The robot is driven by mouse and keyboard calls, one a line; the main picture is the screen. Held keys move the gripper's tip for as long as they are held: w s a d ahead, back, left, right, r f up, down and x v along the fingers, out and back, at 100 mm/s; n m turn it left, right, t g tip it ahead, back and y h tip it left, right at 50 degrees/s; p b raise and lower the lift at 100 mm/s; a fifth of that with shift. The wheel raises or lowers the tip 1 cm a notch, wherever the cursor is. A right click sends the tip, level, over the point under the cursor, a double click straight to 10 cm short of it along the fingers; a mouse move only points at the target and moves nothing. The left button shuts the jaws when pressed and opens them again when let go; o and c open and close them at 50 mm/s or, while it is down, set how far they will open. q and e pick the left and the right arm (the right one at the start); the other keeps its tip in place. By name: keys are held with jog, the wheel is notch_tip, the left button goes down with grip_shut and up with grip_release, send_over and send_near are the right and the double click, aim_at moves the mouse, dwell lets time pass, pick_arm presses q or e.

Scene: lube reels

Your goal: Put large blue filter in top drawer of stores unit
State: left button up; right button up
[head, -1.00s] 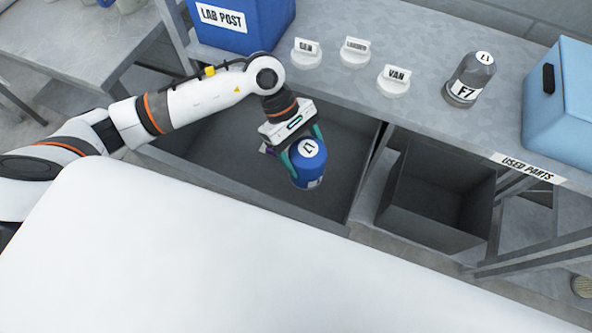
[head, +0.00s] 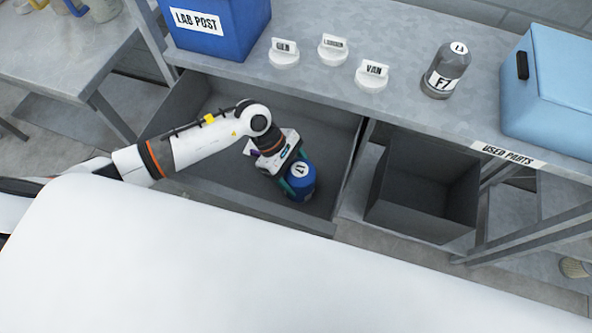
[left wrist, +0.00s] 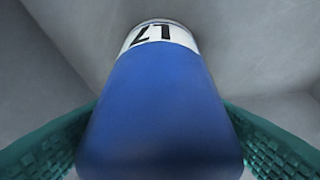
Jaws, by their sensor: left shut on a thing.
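The large blue filter (head: 301,179) has a white round label on its top and is held in my left gripper (head: 291,176). The gripper is down inside the open grey drawer (head: 210,110), near its right front corner. In the left wrist view the blue filter (left wrist: 160,105) fills the middle, with a white band at its far end. The teal fingers (left wrist: 258,140) close on both sides of it. Whether the filter touches the drawer floor I cannot tell. My right gripper is not in view.
An open grey bin (head: 425,195) stands right of the drawer, near a "USED PARTS" label (head: 508,153). On the bench above are a blue LAB POST box (head: 225,35), several white labelled knobs (head: 372,78), a grey F7 bottle (head: 445,72) and a light blue box (head: 560,95).

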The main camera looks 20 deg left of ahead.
pick_arm(q)
jog(key=o, duration=0.8)
jog(key=shift+f, duration=0.15)
jog(key=o, duration=0.5)
jog(key=shift+r, duration=0.35)
jog(key=b+v, duration=0.2)
jog(key=v, duration=1)
jog(key=shift+f, duration=0.1)
